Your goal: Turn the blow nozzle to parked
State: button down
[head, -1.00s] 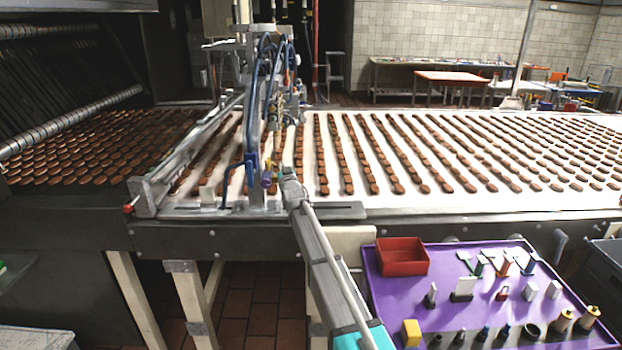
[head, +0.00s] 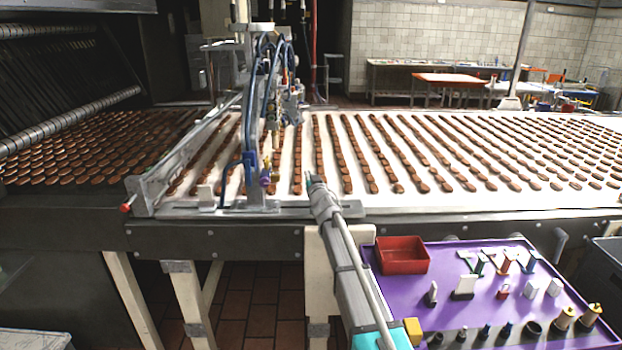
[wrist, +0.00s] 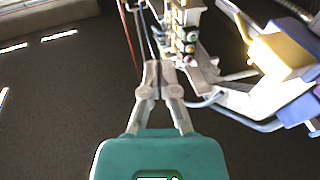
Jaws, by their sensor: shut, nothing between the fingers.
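A small purple and yellow fitting (head: 265,177), which may be the blow nozzle, hangs at the lower front of the depositing machine beside a blue bracket (head: 250,160). In the wrist view a large yellow block (wrist: 281,54) and purple part (wrist: 298,108) lie at the upper right, apart from my fingers. I cannot tell which way the nozzle points. My gripper (head: 311,181) is shut and empty, to the right of the fitting over the front of the belt. In the wrist view my gripper (wrist: 160,68) has its fingertips together, touching nothing visible.
The machine (head: 268,95) with its hoses stands over the white belt (head: 400,203), which carries rows of brown biscuits. A purple tray (head: 400,288) with a red bin (head: 402,256) and several small parts lies at the front right. Clear space lies between gripper and fitting.

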jog(key=shift+s+d+f, duration=0.1)
jog(key=shift+s+d, duration=0.2)
jog(key=shift+d, duration=0.25)
